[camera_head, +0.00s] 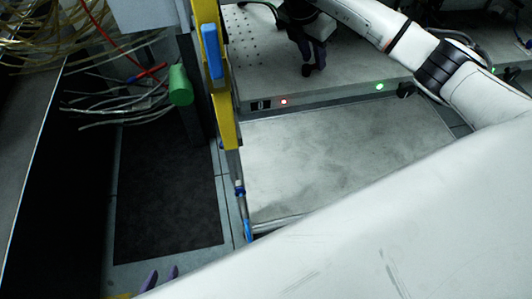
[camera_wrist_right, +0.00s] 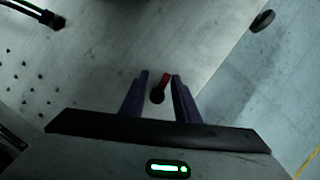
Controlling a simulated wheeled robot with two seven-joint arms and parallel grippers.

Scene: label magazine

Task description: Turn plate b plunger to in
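A small dark knob with a red arm (camera_wrist_right: 159,90) stands on the pale plate (camera_wrist_right: 95,75) in the right wrist view. No label shows, so I cannot tell whether it is the plate b plunger. My right gripper (camera_wrist_right: 158,80) is open, with one dark finger on each side of the knob and a gap to both. In the head view my right gripper (camera_head: 312,66) is over the bench top, and its fingers hide the knob.
The bench (camera_head: 350,70) has a front strip with a red light (camera_head: 284,101), a green light (camera_head: 379,86) and a dark knob (camera_head: 405,90). A yellow post (camera_head: 226,120) and a green cylinder (camera_head: 180,86) stand left, near loose cables. A white arm link covers the lower right.

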